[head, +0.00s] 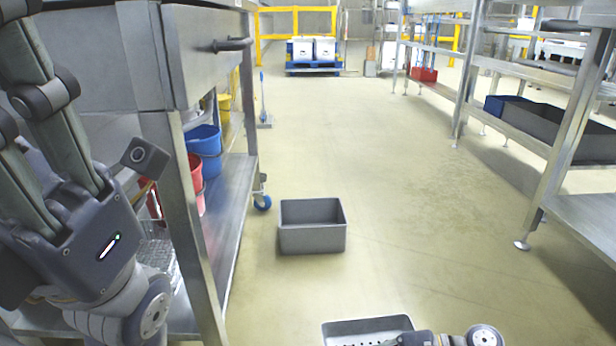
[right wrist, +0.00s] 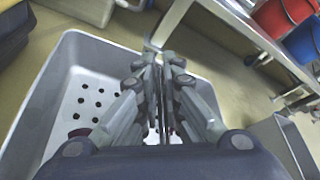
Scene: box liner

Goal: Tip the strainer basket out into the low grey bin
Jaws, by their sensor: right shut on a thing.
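The low grey bin (head: 312,240) stands on the floor near the middle of the head view, and its inside looks empty. The strainer basket (head: 368,326), pale grey with drain holes, is at the bottom edge and partly cut off. It fills the left of the right wrist view (right wrist: 85,60) and looks roughly level. My right gripper (right wrist: 158,65) is shut on the basket's rim. A small dark reddish patch beside the fingers is mostly hidden, so I cannot tell what it is. My left gripper (head: 22,40) is raised at the left, apart from both; its fingertips are not clear.
A steel bench (head: 175,130) on the left holds a blue bucket (head: 204,150) and a red bucket (head: 196,185) on its lower shelf. A caster (head: 262,202) juts beside the bin. Steel racks (head: 530,130) line the right. The floor between is open.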

